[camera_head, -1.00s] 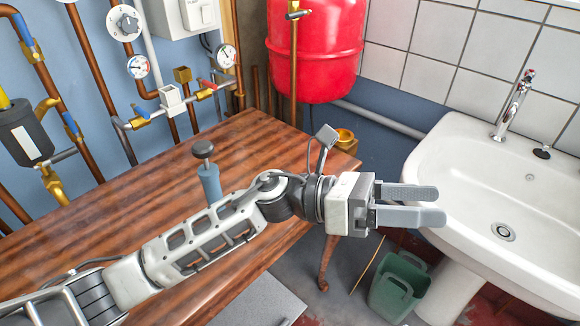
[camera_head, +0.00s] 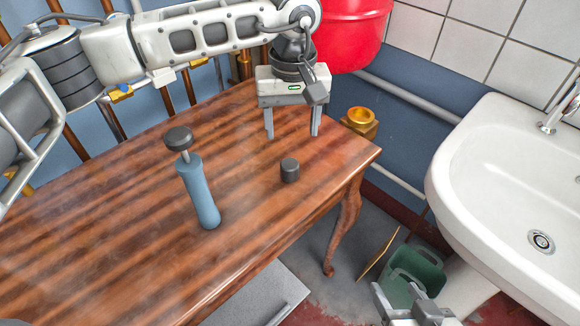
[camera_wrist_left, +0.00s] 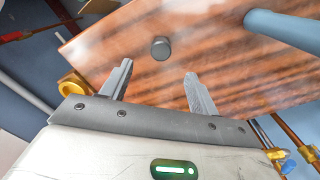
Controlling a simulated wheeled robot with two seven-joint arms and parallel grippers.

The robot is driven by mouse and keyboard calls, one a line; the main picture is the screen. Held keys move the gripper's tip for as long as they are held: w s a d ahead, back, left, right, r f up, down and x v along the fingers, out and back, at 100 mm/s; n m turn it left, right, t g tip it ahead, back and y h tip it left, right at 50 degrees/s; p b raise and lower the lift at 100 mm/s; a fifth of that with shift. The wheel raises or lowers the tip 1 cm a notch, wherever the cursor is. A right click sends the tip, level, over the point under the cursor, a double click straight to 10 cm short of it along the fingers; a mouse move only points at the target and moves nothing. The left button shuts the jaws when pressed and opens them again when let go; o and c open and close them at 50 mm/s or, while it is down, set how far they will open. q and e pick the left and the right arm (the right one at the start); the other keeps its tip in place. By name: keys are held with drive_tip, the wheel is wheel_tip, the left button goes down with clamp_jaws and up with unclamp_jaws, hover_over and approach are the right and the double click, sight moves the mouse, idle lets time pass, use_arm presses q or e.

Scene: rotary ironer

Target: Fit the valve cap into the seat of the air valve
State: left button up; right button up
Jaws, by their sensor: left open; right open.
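The valve cap, which I take to be the small dark grey cylinder (camera_head: 290,170), stands on the wooden table. It also shows in the left wrist view (camera_wrist_left: 160,48), just beyond the fingertips. My left gripper (camera_head: 292,135) is open and empty, fingers pointing down, above and behind the cap; its fingers also frame the left wrist view (camera_wrist_left: 158,72). A brass ring-shaped fitting on a block (camera_head: 361,117), probably the air valve with its seat, is beyond the table's back right corner; it shows in the wrist view too (camera_wrist_left: 76,88). My right gripper (camera_head: 396,291) is partly visible at the bottom edge, open.
A red tank (camera_head: 345,35) hangs behind. A white sink (camera_head: 480,180) is at right, with a green bin (camera_head: 412,270) below. The table around the cap is clear.

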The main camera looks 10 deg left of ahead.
use_arm(q)
hover_over(290, 165)
drive_tip(key=f, duration=0.4)
drive_tip(key=shift+d+f, duration=0.15)
drive_tip(key=shift+d, duration=0.05)
drive_tip(key=shift+a+f+p, duration=0.15)
drive_tip(key=shift+f+p, duration=0.1)
drive_tip(key=shift+f, duration=1.05)
drive_tip(key=shift+a+f+p, duration=0.1)
drive_tip(key=shift+f+p, duration=0.1)
drive_tip(key=shift+f, duration=1.1)
drive_tip(key=c, duration=1.1)
drive_tip(key=shift+c, duration=0.2)
